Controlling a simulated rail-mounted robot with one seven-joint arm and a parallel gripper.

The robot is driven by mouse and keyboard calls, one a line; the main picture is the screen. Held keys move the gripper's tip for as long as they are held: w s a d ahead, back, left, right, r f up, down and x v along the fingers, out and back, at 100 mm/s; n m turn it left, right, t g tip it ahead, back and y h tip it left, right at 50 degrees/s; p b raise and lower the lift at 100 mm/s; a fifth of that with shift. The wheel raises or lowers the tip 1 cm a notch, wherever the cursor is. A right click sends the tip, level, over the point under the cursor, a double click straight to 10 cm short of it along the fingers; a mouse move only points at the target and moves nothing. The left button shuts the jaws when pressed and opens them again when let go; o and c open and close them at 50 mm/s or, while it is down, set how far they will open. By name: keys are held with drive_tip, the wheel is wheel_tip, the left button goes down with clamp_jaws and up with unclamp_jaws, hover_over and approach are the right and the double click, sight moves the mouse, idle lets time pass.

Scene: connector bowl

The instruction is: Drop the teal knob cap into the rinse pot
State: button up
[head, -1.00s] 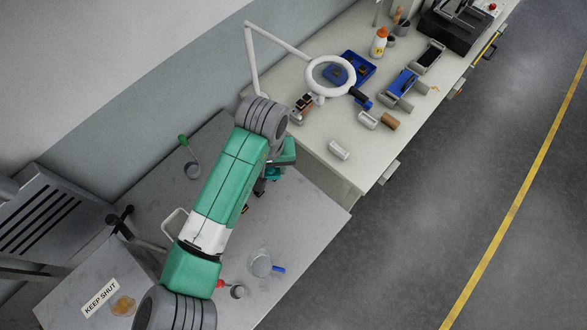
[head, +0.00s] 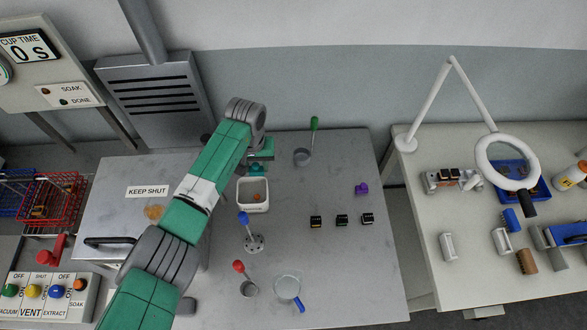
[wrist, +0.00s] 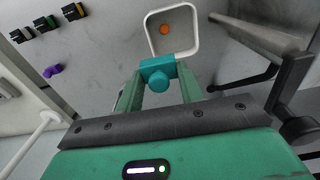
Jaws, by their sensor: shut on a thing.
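My gripper (wrist: 158,83) is shut on the teal knob cap (wrist: 158,72), held between its fingertips. The cap also shows in the head view (head: 257,170), just below the gripper at the back rim of a white square pot. This pot, which appears to be the rinse pot (head: 253,209), stands on the grey table with a small orange piece (head: 257,197) inside. In the wrist view the pot (wrist: 149,32) lies just beyond the fingertips. The cap overlaps its near rim in that picture; I cannot tell its height above it.
A green-handled cup (head: 303,157) stands behind right, a blue-handled perforated ladle (head: 254,243) in front. A red-handled cup (head: 249,288) and a sieve (head: 287,288) lie nearer. Three black connectors (head: 342,221) and a purple piece (head: 361,188) sit to the right.

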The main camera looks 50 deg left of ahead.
drive_tip(key=shift+s+a+f, duration=0.3)
drive_tip(key=shift+s+a, duration=0.15)
wheel_tip(320, 180, down, 6)
drive_tip(key=b, duration=0.6)
drive_tip(key=shift+b, duration=0.3)
drive_tip(key=o, duration=1)
wheel_tip(320, 180, up, 8)
drive_tip(key=shift+f+p, duration=0.1)
drive_tip(key=shift+p, duration=0.55)
